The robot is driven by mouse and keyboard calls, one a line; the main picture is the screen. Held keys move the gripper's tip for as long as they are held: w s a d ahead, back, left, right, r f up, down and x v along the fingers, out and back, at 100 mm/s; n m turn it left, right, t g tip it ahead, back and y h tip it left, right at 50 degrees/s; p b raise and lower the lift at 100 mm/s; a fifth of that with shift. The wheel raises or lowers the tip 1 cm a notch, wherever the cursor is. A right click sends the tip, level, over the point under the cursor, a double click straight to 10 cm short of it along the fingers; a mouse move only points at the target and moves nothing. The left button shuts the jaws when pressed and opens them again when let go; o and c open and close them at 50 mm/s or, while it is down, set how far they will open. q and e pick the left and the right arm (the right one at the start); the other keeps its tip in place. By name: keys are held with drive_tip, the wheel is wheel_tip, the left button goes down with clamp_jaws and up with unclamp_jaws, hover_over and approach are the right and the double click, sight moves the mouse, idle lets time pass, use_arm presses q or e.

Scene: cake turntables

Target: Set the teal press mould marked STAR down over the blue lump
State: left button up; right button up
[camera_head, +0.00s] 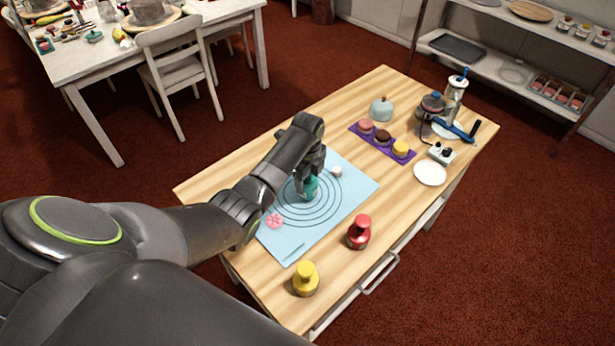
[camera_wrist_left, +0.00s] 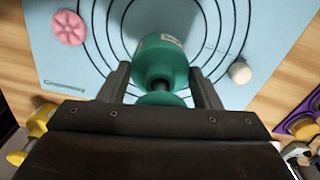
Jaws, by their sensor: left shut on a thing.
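The teal press mould (camera_head: 310,188) is in my left gripper (camera_head: 311,180), over the rings of the light blue mat (camera_head: 352,187). In the left wrist view, the two fingers of the gripper (camera_wrist_left: 160,82) close on either side of the mould's neck, and its wide body (camera_wrist_left: 160,57) points toward the mat. A small label shows on its rim; I cannot read it. No blue lump shows; the space under the mould is hidden. I cannot tell whether the mould touches anything below. My right gripper is not in view.
A pink flower-shaped piece (camera_head: 274,221) and a white lump (camera_head: 337,172) lie on the mat. A red mould (camera_head: 359,232) and a yellow mould (camera_head: 306,279) stand near the front edge. A purple tray (camera_head: 411,156), white plate (camera_head: 430,173) and appliances occupy the table's far right.

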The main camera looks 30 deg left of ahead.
use_arm(q)
drive_tip(key=shift+f+b, duration=0.8)
drive_tip(key=shift+f, duration=0.5)
drive_tip(key=o, duration=1.5)
drive_tip(key=shift+r+p, duration=3.55)
drive_tip(key=shift+p, duration=0.35)
